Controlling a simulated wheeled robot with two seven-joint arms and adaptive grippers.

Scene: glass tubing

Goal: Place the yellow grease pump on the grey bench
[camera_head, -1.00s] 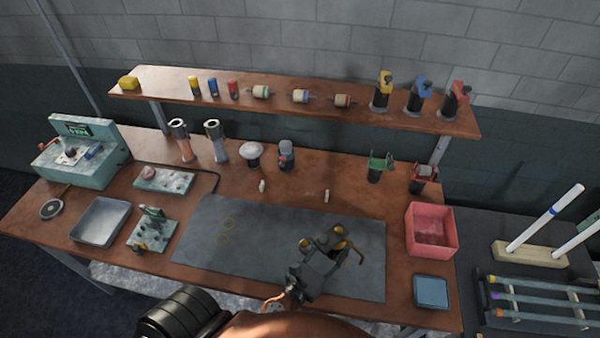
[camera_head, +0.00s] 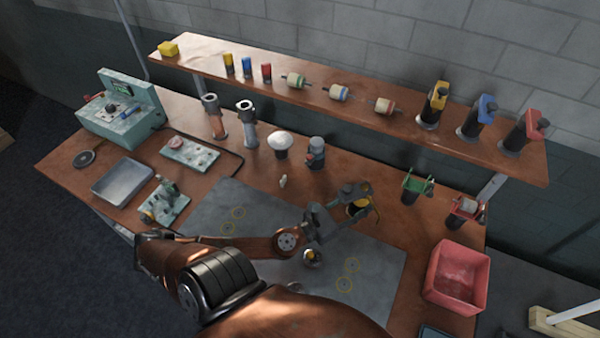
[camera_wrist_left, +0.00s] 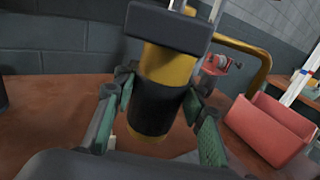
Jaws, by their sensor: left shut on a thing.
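My left gripper (camera_head: 352,196) is above the wooden workbench, near the back right corner of the grey mat. It is shut on the yellow grease pump (camera_head: 358,208), largely hidden by the gripper in the head view. In the left wrist view the pump (camera_wrist_left: 160,90) has a yellow body, a black sleeve, a dark block on top and a yellow bent handle. The fingers (camera_wrist_left: 158,108) clasp the sleeve from both sides and the pump looks about upright. A dark grey bench (camera_head: 508,292) shows partly at the lower right, beyond the workbench. My right gripper is out of view.
A red bin (camera_head: 458,277) stands at the workbench's right end, between the pump and the grey bench. Green (camera_head: 417,188) and red (camera_head: 465,211) holders stand behind it. A raised shelf (camera_head: 340,112) carries several items. A wooden block (camera_head: 560,322) with a white tube occupies the grey bench.

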